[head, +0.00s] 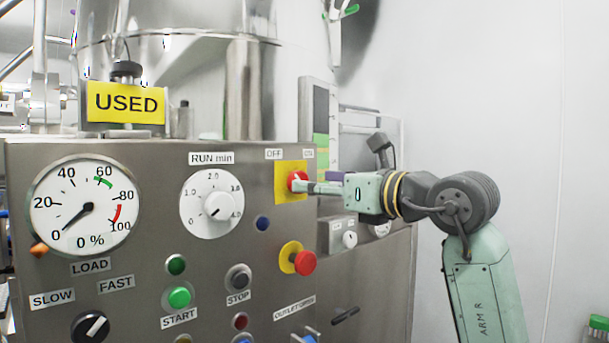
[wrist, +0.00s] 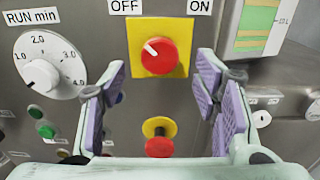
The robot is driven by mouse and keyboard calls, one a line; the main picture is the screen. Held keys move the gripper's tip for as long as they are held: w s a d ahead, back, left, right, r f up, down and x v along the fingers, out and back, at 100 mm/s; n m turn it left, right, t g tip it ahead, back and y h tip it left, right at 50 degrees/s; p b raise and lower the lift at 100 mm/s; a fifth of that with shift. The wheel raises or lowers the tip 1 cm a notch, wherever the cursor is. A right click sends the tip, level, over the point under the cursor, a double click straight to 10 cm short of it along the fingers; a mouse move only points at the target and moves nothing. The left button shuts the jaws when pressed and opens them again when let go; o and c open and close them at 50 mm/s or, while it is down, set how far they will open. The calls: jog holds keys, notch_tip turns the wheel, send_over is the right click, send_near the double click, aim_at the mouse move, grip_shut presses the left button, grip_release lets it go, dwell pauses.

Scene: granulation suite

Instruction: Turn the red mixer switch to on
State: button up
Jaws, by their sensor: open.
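The red mixer switch (wrist: 157,57) is a round knob on a yellow square plate. In the wrist view its white pointer line tilts to the upper left, towards the OFF label (wrist: 125,7). The ON label (wrist: 199,7) is at the upper right. In the head view the switch (head: 296,181) is partly hidden by my fingers.
A red mushroom button (head: 304,262) on a yellow collar sits just below the switch. The white RUN min dial (head: 211,204) is to the left, with a round gauge (head: 85,205) farther left. Green START (head: 179,298) and grey STOP (head: 238,278) buttons are lower on the panel.

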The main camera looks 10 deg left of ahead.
jog(key=shift+p+x, duration=0.5)
jog(key=shift+x, duration=1.55)
jog(key=shift+c, duration=0.3)
jog(key=c, duration=1.1)
